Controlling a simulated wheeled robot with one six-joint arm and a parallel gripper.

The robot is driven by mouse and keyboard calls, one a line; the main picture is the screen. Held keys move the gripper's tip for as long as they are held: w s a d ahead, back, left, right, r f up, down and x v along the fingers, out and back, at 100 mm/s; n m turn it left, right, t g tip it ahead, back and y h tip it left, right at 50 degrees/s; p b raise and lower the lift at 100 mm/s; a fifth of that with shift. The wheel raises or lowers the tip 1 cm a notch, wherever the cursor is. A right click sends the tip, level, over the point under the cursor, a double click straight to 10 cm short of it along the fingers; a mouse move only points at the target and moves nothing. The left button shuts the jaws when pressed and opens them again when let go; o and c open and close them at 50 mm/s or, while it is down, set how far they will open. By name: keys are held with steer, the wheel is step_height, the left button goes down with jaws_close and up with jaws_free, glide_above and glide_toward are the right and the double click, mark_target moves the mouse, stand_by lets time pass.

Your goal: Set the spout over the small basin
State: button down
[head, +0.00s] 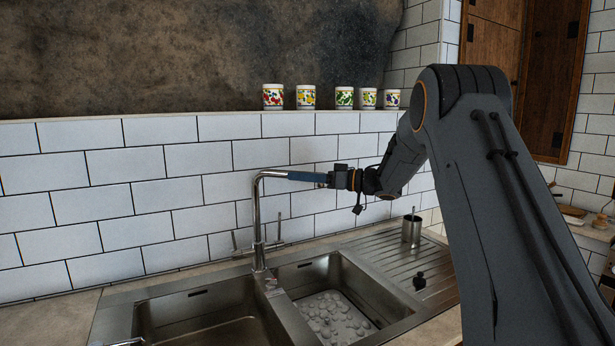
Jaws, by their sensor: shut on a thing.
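The chrome tap's spout (269,174) rises from behind the sink, bends at the top and runs to the right. My gripper (291,176), with blue fingers, reaches in from the right and is shut on the spout near its outer end. The fingers hide the spout's tip. The small basin (372,292) is the right one and has a light perforated insert with round bumps. In the picture the spout's end lies above the back of this basin; its exact depth over it is hard to tell.
The larger basin (165,308) is at left. A ribbed drainboard (385,243) at right carries a metal cup (411,231) and a small black object (419,281). Tap handles (279,231) flank the tap column. Several patterned mugs (306,97) stand on the tiled ledge above.

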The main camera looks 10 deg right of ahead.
steer(key=shift+w+a+r, duration=0.1)
steer(key=shift+r, duration=0.1)
steer(key=c, duration=1.6)
jaws_free()
steer(key=shift+a, duration=0.15)
steer(key=shift+o, duration=0.2)
steer(key=shift+d+f, duration=0.1)
steer(key=shift+d, duration=0.1)
steer(key=shift+d, duration=0.2)
steer(key=b+v, duration=0.2)
steer(key=v, duration=0.4)
steer(key=shift+d+f, duration=0.1)
steer(key=shift+s+d, duration=0.4)
steer(key=shift+d, duration=0.1)
